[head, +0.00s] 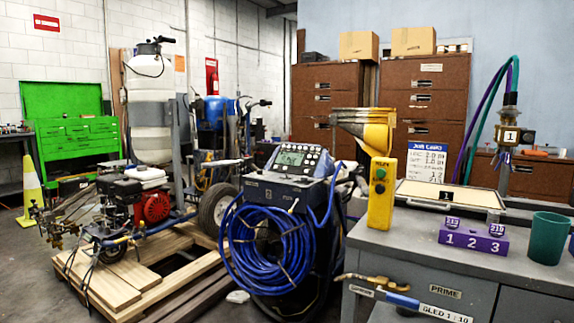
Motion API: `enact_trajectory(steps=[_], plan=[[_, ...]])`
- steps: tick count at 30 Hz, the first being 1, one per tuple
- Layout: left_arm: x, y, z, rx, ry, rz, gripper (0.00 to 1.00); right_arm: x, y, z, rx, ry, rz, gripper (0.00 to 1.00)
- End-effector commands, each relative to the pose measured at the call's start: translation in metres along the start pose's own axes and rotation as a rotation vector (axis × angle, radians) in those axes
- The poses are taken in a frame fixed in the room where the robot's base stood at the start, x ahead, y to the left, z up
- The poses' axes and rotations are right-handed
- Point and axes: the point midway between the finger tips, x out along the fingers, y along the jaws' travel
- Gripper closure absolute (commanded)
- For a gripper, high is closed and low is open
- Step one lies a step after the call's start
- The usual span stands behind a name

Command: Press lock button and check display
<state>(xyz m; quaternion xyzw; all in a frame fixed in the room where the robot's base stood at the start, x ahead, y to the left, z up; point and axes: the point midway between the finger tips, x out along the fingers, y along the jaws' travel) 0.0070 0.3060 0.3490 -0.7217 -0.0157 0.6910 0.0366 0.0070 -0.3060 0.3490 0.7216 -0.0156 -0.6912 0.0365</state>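A dark blue control console (300,165) stands on the machine in the middle. Its greenish display (291,158) is lit, but the characters are too small to read. Several small buttons (313,153) surround the display; no lock label can be read on them. A yellow control box (382,205) stands upright at the left edge of the grey bench. It has a green button (380,173) and a darker button below it. Neither of my grippers is in view.
Coiled blue hose (268,245) hangs on the machine's front. The grey bench (400,238) holds a purple numbered block (472,240) and a green cup (547,238). A brass-fitted handle (400,298) juts out at its front. A wooden pallet (105,285) lies left.

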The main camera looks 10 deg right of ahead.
Motion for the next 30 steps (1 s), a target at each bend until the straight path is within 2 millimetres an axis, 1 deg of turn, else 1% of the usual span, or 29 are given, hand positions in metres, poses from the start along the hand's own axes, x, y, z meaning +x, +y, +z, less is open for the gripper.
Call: enact_trajectory(steps=[1,2,9,11,30], plan=[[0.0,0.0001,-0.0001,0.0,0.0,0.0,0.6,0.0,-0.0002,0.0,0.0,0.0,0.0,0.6],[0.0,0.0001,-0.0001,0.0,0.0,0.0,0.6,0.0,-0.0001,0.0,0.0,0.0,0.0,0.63],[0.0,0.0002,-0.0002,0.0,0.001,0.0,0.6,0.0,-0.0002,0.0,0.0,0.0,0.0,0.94],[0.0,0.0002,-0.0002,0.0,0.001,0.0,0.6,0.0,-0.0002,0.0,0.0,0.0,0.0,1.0],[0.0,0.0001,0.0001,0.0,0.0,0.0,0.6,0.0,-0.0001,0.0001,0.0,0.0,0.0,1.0]])
